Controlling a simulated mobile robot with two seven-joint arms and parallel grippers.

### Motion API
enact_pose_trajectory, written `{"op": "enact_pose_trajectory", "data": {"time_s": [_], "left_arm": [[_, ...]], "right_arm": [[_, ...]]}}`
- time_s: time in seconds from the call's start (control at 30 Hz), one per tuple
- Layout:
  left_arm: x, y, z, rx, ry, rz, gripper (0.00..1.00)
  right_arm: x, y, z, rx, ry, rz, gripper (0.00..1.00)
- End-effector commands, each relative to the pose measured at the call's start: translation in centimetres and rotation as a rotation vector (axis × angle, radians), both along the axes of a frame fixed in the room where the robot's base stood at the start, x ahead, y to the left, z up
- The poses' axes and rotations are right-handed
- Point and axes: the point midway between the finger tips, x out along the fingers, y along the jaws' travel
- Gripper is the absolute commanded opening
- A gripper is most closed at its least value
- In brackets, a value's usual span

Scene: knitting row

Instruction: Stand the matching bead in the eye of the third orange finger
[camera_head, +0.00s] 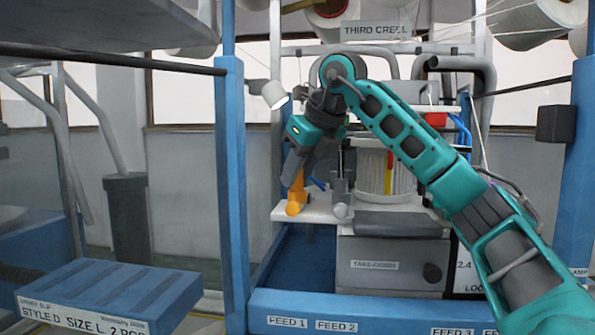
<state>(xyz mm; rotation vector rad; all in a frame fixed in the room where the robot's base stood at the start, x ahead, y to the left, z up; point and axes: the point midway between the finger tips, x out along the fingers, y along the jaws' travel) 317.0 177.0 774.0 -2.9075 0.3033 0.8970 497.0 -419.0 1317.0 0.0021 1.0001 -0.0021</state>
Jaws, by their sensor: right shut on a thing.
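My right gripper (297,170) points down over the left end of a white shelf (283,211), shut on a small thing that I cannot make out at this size. An orange piece (296,196) with a rounded front end shows right at and below its fingertips. I cannot tell whether this is a finger on the shelf, a bead or both together. A grey piece (340,190) with a pale round end stands to its right, with a small blue piece (318,184) between them. No eye can be made out. My left gripper is not in view.
A white ribbed spool (377,170) stands on the shelf to the right, above a grey take-downs box (388,265). Blue posts (231,180) flank the machine. A blue slatted box (105,295) sits at lower left. My right arm crosses the right side.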

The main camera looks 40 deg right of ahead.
Motion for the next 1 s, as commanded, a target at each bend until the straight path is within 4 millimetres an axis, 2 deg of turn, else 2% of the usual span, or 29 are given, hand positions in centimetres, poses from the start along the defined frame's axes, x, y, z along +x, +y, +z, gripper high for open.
{"op": "enact_pose_trajectory", "data": {"time_s": [0.17, 0.2, 0.5, 0.77, 0.87, 1.0], "left_arm": [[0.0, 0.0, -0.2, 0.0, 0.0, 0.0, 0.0], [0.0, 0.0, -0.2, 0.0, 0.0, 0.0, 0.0], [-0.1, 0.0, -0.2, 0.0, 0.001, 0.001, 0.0], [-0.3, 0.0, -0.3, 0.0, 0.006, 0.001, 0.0], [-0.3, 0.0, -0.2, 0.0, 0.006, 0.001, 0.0], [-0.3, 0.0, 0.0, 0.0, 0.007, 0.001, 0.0]], "right_arm": [[0.0, 0.0, -0.3, 0.0, 0.0, 0.0, 0.0], [0.0, 0.0, -0.3, 0.0, -0.001, 0.0, 0.25], [0.0, 0.0, -0.3, 0.0, 0.0, 0.0, 0.52], [-0.1, 0.0, -0.1, 0.0, 0.0, 0.0, 0.52], [-0.5, 0.0, 0.6, 0.001, -0.003, 0.001, 0.52], [-1.8, 0.0, 2.8, 0.001, -0.005, 0.001, 0.52]]}}
